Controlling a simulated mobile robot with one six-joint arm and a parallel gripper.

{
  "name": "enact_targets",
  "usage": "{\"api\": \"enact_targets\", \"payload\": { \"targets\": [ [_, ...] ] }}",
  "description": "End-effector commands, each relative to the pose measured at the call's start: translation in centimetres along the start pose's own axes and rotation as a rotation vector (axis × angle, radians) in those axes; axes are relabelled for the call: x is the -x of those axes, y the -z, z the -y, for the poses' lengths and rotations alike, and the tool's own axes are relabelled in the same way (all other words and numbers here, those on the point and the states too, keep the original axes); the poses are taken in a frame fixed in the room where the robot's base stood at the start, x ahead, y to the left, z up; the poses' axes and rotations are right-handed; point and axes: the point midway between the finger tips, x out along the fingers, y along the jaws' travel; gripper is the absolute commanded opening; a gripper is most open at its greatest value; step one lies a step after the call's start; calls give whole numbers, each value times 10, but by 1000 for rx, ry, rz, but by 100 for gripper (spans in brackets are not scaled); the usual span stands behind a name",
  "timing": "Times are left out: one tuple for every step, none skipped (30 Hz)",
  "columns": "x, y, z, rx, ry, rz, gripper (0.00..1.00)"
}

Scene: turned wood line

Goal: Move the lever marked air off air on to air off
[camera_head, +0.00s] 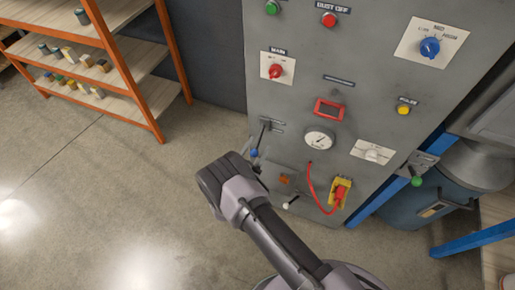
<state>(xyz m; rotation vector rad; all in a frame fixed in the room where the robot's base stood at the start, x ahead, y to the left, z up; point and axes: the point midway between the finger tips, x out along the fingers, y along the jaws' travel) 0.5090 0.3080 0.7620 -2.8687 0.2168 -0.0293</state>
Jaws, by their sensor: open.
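The grey machine panel (300,100) carries several levers. One at the lower left has a dark rod and a blue knob (254,153), with the knob hanging down beside a small label plate (273,126). A lever with a white knob (286,205) is low on the panel. A lever with a green knob (416,181) sits at the right under a marked plate (423,160). Lettering by these levers is too small to read, so I cannot tell which is the air lever. My gripper (225,180) shows as a dark block left of the blue knob; its fingertips are hidden.
A red plug on a yellow plate (340,193) has a looping red cable. A gauge (319,139), a red switch (276,71) and a blue dial (429,47) are above. A shelf (115,60) stands left; a blue frame (475,241) is right. Floor at left is clear.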

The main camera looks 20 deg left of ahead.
Motion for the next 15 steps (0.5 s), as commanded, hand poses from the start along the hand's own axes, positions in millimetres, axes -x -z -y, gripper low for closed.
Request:
{"api": "enact_targets", "payload": {
  "targets": [
    [-2,0,0,0,0,0,52],
    [-3,0,0,0,0,0,52],
    [-3,0,0,1,0,0,52],
    [-3,0,0,1,0,0,52],
    [-3,0,0,1,0,0,52],
    [-3,0,0,1,0,0,52],
    [-3,0,0,1,0,0,52],
    [-3,0,0,1,0,0,52],
    [-3,0,0,1,0,0,48],
    [-3,0,0,1,0,0,42],
    [-3,0,0,1,0,0,36],
    [-3,0,0,1,0,0,28],
    [-3,0,0,1,0,0,22],
    [-3,0,0,1,0,0,16],
    [-3,0,0,1,0,0,8]
  ]
}}
